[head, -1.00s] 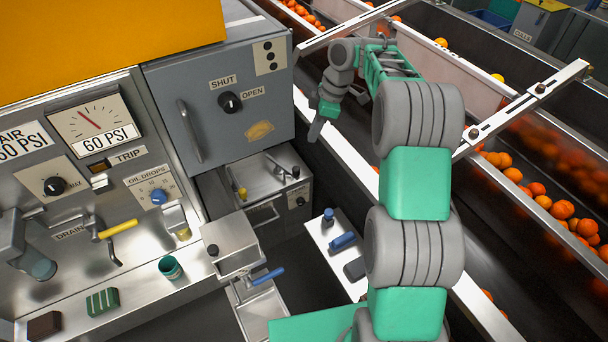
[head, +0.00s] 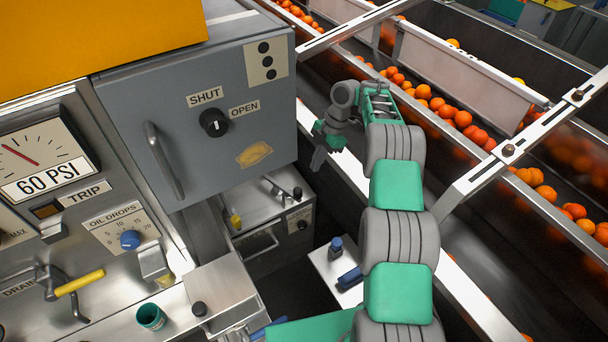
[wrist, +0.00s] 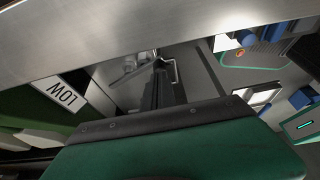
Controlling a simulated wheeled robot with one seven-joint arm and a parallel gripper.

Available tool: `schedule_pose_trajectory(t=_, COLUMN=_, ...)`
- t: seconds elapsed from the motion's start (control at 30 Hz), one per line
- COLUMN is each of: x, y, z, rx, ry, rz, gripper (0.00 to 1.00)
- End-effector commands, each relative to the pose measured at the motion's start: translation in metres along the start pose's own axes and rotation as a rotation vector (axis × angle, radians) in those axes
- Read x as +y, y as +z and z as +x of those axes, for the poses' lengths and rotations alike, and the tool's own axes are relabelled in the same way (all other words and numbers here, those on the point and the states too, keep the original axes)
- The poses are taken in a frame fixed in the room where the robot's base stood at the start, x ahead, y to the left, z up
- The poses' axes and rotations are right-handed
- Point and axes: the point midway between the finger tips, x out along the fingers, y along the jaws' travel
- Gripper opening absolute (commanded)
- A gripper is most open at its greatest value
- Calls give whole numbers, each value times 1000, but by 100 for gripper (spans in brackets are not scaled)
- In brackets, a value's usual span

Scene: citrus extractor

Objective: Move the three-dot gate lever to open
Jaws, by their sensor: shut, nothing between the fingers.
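A plate with three black dots (head: 265,61) is on the upper right of a grey cabinet's front. Below it is a round black knob (head: 214,122) between the labels SHUT and OPEN; which one it points to is too small to tell. My gripper (head: 318,163) is right of the cabinet, beside the conveyor's metal rail, pointing down and touching neither knob nor plate. In the wrist view its dark fingers (wrist: 162,85) are together and empty. The cabinet's right side is hidden from the head view.
The grey cabinet (head: 150,90) has a long vertical handle (head: 165,160). A conveyor with many oranges (head: 440,110) runs along the right. Below the cabinet is a metal shelf (head: 262,205) with small knobs. A yellow lever (head: 80,283) sits lower left. In the wrist view a metal bar (wrist: 100,30) crosses close by.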

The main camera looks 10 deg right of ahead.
Motion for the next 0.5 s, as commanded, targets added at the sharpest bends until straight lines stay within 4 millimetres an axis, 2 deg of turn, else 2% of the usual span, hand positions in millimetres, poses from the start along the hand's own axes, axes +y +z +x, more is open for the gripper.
schedule_pose_trajectory(t=0.17, x=-2, y=4, z=14, rx=2, ry=-1, rz=4, gripper=0)
schedule_pose_trajectory(t=0.5, x=-2, y=6, z=76, rx=1, ry=2, rz=9, gripper=0)
